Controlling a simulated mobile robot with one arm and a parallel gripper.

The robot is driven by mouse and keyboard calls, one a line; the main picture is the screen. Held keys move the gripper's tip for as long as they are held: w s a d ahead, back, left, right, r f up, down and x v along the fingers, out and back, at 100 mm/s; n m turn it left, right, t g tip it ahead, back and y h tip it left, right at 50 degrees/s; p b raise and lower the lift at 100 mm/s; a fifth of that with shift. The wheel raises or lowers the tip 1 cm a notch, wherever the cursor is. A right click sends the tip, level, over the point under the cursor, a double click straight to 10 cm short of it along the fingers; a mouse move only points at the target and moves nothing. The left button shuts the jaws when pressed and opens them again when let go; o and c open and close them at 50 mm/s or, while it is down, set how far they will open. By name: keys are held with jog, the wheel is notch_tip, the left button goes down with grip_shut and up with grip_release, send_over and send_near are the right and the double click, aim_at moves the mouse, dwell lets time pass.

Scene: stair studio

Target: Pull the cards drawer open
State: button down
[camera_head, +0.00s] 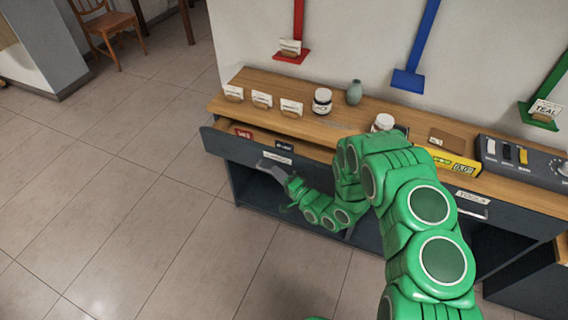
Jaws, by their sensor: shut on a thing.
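The cards drawer (230,147) is the dark drawer at the left of the wooden-topped cabinet. It stands partly open, and its inside shows a red item and a dark item. A small label (278,158) sits on its front, too small to read surely. My gripper (283,178) is at the drawer's grey handle (268,166), below the label, and is shut on it. My green arm hides the right part of the drawer front.
The cabinet top (340,123) bears card holders (262,99), a white jar (322,101), a green vase (354,92) and a switch panel (525,158). A second drawer, labelled TOOLS (473,197), is at the right. The tiled floor (120,200) left of the cabinet is clear.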

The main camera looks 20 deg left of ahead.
jog(key=s, duration=0.9)
jog(key=shift+s, duration=0.2)
jog(key=shift+f, duration=0.1)
jog(key=c, duration=1.2)
grip_release()
jog(key=shift+w, duration=0.1)
jog(key=shift+o, duration=0.2)
jog(key=v, duration=0.7)
jog(key=shift+d, duration=0.35)
